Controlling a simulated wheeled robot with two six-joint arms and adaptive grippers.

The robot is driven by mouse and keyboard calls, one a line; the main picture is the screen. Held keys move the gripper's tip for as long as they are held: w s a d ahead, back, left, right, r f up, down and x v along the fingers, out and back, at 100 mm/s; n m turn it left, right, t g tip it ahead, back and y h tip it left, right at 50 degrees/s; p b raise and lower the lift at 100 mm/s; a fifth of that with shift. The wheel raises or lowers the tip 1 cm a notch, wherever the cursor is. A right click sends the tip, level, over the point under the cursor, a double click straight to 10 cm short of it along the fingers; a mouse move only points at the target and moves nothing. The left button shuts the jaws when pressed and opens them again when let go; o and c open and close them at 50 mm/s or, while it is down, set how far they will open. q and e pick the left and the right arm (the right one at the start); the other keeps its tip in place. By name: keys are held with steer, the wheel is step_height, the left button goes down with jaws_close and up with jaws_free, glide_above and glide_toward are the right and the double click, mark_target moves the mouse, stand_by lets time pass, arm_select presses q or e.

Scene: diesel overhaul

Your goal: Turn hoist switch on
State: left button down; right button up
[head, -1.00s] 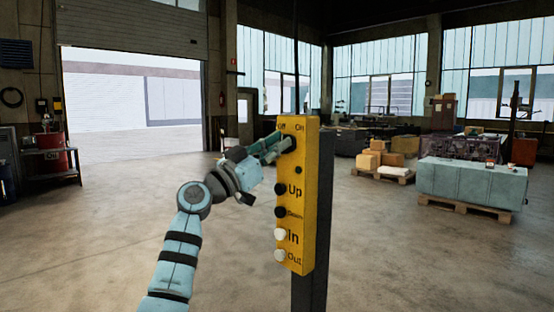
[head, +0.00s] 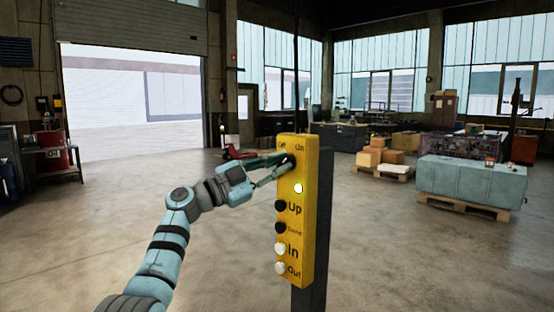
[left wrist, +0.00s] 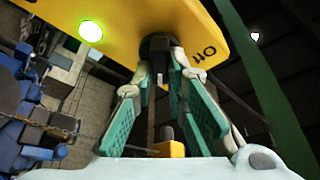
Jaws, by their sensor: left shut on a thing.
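The yellow hoist control box (head: 291,222) hangs upright in the middle of the head view. Its dark rotary switch (head: 291,159) sits near the top, below the Off and On labels. My left gripper (head: 283,163) reaches in from the left and is shut on the switch. The switch's exact angle is partly hidden by the fingers. My right gripper is not in view.
Black Up (head: 280,206) and Down buttons and white In and Out (head: 280,268) buttons sit lower on the box. A dark post (head: 319,200) stands right behind it. Boxes and a pallet with a pale blue block (head: 470,180) are farther right.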

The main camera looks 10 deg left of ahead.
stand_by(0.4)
arm_select(q)
steer(key=c, duration=1.7)
jaws_free()
steer(key=shift+o, duration=0.5)
steer(key=shift+w+f, duration=0.1)
steer(key=shift+w, duration=0.05)
steer(key=v, duration=1.1)
steer(key=shift+s+a+f, duration=0.15)
steer(key=shift+s+a, duration=0.1)
steer(key=shift+s, duration=0.05)
